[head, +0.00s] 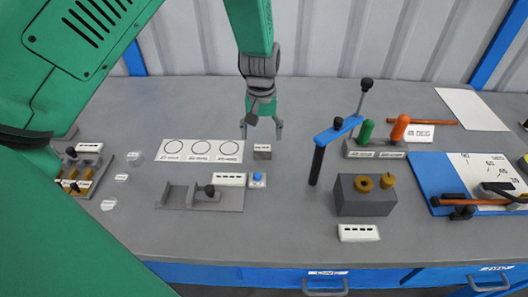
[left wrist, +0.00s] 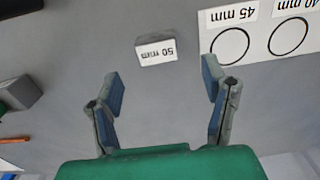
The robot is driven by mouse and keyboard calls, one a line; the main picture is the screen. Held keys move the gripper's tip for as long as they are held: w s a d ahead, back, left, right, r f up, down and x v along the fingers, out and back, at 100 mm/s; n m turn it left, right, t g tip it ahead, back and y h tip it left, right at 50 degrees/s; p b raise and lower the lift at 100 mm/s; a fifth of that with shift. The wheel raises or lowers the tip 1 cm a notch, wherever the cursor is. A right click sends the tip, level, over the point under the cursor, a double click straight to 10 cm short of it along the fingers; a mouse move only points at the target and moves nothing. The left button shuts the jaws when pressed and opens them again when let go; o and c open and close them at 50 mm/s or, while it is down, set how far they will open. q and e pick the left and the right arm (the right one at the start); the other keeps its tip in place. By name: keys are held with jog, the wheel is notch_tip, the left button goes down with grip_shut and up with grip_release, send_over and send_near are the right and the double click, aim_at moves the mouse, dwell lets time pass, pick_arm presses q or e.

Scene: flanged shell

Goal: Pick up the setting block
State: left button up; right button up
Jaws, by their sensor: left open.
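The setting block is a small grey block (head: 262,153) with a white label on the grey bench, just right of the white card with circles. In the left wrist view the block (left wrist: 156,50) reads "50 mm", upside down, and lies ahead of the fingertips, between their lines. My left gripper (head: 261,133) is open and empty, pointing down above and just behind the block in the head view. In the left wrist view its two fingers (left wrist: 161,78) are wide apart and not touching the block. My right gripper is not in view.
The circle card (head: 201,151) lies left of the block. A grey fixture (head: 172,194) and blue button (head: 258,177) are in front. A blue-armed post (head: 317,165) and dark box (head: 364,196) stand to the right.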

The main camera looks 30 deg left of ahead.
aim_at(263, 147)
pick_arm(q)
jog(key=f, duration=0.6)
jog(key=shift+d, duration=0.2)
jog(key=shift+s+r, duration=0.1)
jog(key=c, duration=1.4)
